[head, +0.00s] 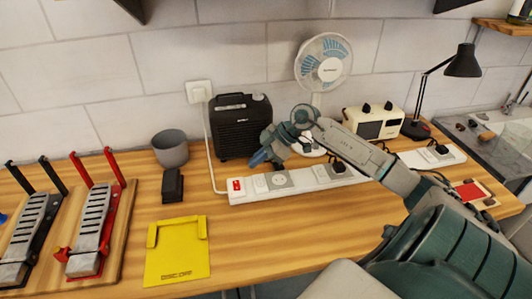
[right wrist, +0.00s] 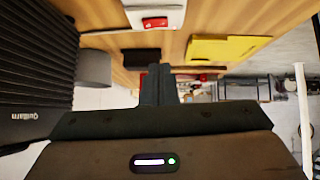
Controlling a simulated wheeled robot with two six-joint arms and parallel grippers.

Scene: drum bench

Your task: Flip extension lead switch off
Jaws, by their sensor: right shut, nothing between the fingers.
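The white extension lead (head: 307,180) lies along the bench with plugs in its right part. Its red switch (head: 236,185) is at the left end. The switch also shows at the top of the right wrist view (right wrist: 155,22). I cannot tell which way it is flipped. My right gripper (head: 256,160) is shut and empty, pointing left above the lead's left part, behind and to the right of the switch. In the right wrist view its fingertips (right wrist: 158,70) are together and apart from the switch. My left gripper is not in view.
A black amplifier box (head: 242,126) stands close behind the gripper, with a white fan (head: 324,62) to its right. A grey cup (head: 170,149), a small black block (head: 172,185) and a yellow tray (head: 178,255) are to the left. Red and black pedals (head: 90,235) sit further left.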

